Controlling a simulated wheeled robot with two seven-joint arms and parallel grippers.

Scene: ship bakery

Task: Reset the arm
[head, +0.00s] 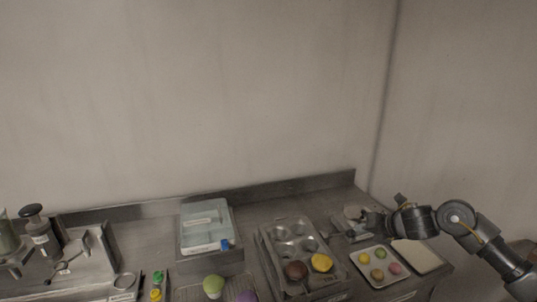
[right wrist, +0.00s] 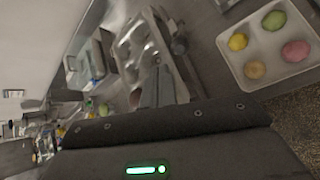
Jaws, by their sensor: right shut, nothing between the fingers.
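My right arm comes in from the right in the head view. Its gripper (head: 352,222) is above the right end of the counter, beside the metal muffin tin. In the right wrist view the gripper (right wrist: 158,88) has its fingers together with nothing between them. My left gripper is in neither view.
The muffin tin (head: 270,238) holds a brown and a yellow item. A white tray (head: 366,274) with several coloured pieces lies right of it; it also shows in the right wrist view (right wrist: 262,80). A lidded container (head: 205,222) stands left. The wall is close behind.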

